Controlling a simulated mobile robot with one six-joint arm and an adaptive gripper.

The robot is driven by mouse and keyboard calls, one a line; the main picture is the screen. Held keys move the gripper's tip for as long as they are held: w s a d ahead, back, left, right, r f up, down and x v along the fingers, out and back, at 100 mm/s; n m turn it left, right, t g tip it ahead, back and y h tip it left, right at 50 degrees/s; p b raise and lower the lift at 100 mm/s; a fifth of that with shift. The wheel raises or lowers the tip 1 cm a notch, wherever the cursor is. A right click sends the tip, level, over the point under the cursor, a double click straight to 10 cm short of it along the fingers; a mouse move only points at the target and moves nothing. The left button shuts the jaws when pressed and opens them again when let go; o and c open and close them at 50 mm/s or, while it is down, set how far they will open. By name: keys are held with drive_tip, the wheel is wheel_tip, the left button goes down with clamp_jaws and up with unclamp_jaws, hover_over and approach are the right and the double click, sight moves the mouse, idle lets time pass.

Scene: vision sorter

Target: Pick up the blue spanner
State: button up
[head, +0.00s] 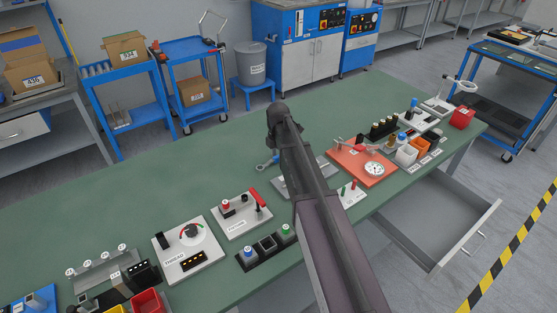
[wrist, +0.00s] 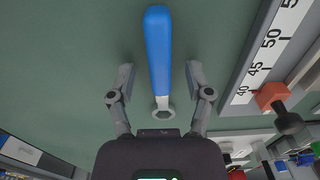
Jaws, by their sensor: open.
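The blue spanner (wrist: 158,50) lies on the green bench top. In the wrist view its blue handle points away and its grey ring end is nearest my gripper (wrist: 158,82). The two fingers are open, one on each side of the spanner, with a gap to it on both sides.
A scale plate with numbers (wrist: 268,55) lies to the right of the spanner. An orange board with a gauge (head: 350,166) is right of my arm. A red-handled panel (head: 240,217) is to the left. The bench behind is clear.

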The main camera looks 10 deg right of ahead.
sight(278, 156)
clamp_jaws()
idle(0.3)
drive_tip(key=shift+r, duration=0.2)
wheel_tip(278, 156, up, 10)
drive_tip(key=p, duration=1)
drive_tip(key=shift+f, duration=0.2)
idle(0.5)
